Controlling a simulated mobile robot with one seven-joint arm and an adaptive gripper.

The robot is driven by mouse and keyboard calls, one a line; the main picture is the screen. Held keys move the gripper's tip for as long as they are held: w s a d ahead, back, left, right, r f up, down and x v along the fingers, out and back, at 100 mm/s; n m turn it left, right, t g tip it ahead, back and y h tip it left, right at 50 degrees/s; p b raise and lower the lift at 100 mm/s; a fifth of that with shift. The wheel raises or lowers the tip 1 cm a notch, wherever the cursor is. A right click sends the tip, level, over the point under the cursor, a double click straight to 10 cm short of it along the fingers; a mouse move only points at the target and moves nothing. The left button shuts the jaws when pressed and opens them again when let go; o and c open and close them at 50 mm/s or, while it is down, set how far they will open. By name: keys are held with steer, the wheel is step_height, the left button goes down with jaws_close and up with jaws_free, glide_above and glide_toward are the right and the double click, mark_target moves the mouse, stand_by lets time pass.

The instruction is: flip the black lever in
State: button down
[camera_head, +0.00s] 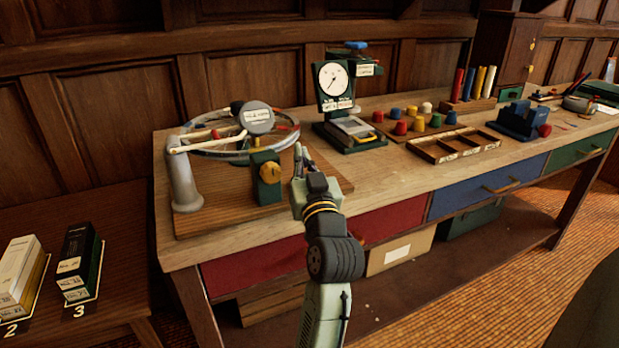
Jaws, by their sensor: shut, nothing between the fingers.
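My gripper (299,152) is shut and empty, with its fingers pointing up. On that board stands a device with a metal ring (205,152), a grey post and a pale arm. A small black part (237,107) shows at the top of this device, beside a labelled grey disc (258,117). I cannot tell for certain whether this black part is the black lever. Whether my gripper touches the device is also unclear.
A dial gauge stand (333,81) stands behind and right of my gripper. Coloured pegs (401,128), a compartment tray (453,146) and a blue holder (519,121) fill the bench farther right. The bench top (375,177) is bare along its front edge.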

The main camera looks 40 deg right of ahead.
steer(key=shift+a+x, duration=0.15)
steer(key=shift+x, duration=0.7)
steer(key=shift+a+x, duration=0.15)
steer(key=shift+x, duration=0.65)
steer(key=shift+w, duration=0.2)
steer(key=shift+r, duration=0.1)
